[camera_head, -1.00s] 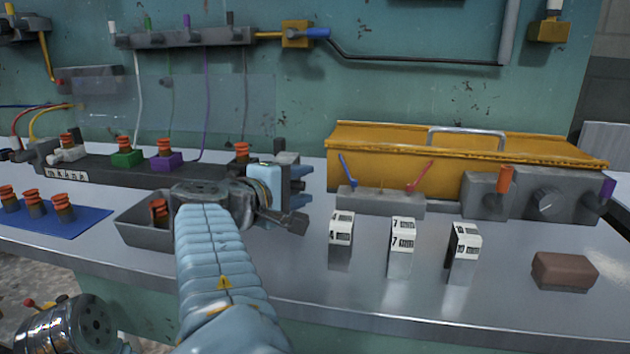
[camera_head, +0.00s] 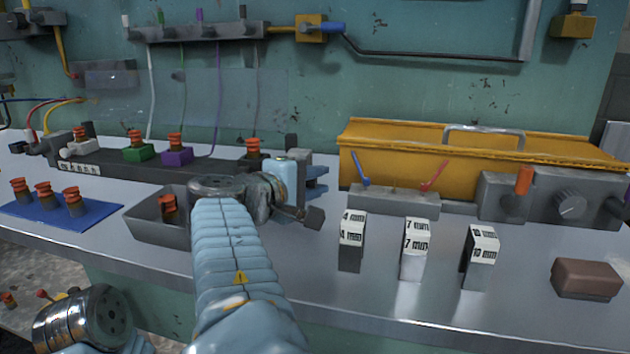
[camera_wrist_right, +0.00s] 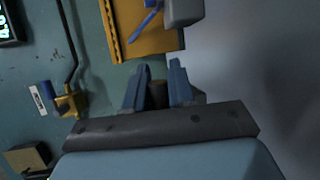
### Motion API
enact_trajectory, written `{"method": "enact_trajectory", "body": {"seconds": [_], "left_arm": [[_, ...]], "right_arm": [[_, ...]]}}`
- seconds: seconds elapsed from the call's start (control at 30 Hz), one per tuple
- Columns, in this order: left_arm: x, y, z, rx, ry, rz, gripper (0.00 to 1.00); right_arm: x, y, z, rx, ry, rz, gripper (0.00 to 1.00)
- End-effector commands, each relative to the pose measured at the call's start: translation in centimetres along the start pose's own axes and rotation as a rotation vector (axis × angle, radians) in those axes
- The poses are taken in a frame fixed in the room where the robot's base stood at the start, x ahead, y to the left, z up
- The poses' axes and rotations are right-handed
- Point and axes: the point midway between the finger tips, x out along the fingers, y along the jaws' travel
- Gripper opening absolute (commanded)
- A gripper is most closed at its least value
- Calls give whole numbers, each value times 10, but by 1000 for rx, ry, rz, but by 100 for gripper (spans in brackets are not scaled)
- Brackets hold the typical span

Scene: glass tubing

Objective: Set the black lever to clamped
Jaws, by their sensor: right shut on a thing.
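My right gripper (camera_head: 317,181) reaches in at the right end of the dark manifold (camera_head: 110,170), with its blue fingers pointing right. In the right wrist view the gripper (camera_wrist_right: 157,88) has a dark piece between its fingers and is shut on it. This looks like the black lever (camera_wrist_right: 157,93), though only a little shows. A dark upright post (camera_head: 291,143) stands just behind the hand. The black fitting (camera_head: 255,155) with an orange cap sits left of it. The lever's setting cannot be read. My left gripper is out of view; only a shiny left arm link shows.
A grey tray (camera_head: 143,226) and a blue mat (camera_head: 95,221) with orange-capped parts lie left. Right are a stand (camera_head: 395,203) with blue and red levers, a yellow box (camera_head: 480,172), three white-labelled blocks and a brown block (camera_head: 587,279). The front bench edge is fairly clear.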

Motion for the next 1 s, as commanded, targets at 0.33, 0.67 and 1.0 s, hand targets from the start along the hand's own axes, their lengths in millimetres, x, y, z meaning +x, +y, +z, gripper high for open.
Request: {"method": "enact_trajectory", "body": {"seconds": [0.33,0.67,1.0], "left_arm": [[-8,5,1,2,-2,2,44],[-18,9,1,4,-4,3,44],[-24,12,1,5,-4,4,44]], "right_arm": [[-2,10,0,-172,-37,69,0],[-6,21,-2,-392,-83,160,0],[-8,26,-4,-525,-112,216,0]]}}
